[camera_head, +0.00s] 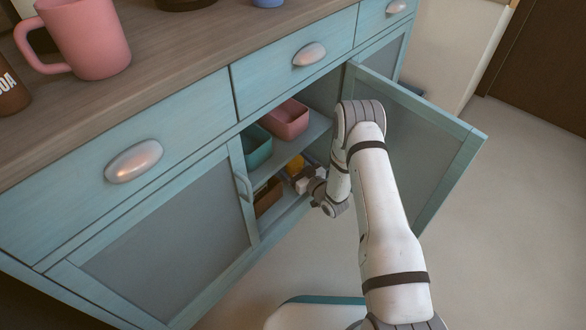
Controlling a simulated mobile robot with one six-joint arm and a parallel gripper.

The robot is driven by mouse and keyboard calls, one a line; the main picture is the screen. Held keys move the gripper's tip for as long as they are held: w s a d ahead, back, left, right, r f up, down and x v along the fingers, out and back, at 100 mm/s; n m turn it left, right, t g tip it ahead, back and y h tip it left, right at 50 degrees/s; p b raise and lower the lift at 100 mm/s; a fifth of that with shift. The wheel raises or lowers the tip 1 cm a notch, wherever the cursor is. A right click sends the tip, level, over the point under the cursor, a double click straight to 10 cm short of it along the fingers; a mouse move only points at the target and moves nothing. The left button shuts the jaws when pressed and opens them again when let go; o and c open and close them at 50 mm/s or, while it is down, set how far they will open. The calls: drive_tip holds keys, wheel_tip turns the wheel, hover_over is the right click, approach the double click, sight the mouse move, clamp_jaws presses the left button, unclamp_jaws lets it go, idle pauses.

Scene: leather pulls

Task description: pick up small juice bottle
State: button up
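My arm reaches into the open cabinet under the counter. My gripper (303,180) is at the lower shelf level, small and partly hidden by my wrist. A small yellow-orange thing (293,164) is right by the gripper on the lower level. It may be the small juice bottle, but its shape is too small and too covered to be sure. I cannot tell whether the gripper touches it or whether the fingers are open or shut.
The open cabinet door (418,140) stands out to the right of my arm. The upper shelf (300,140) holds a pink bin (287,119) and a teal bin (257,147). A brown box (268,196) is below. A pink mug (92,38) stands on the counter (165,50).

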drive_tip(key=shift+r, duration=0.1)
drive_tip(key=c, duration=1.4)
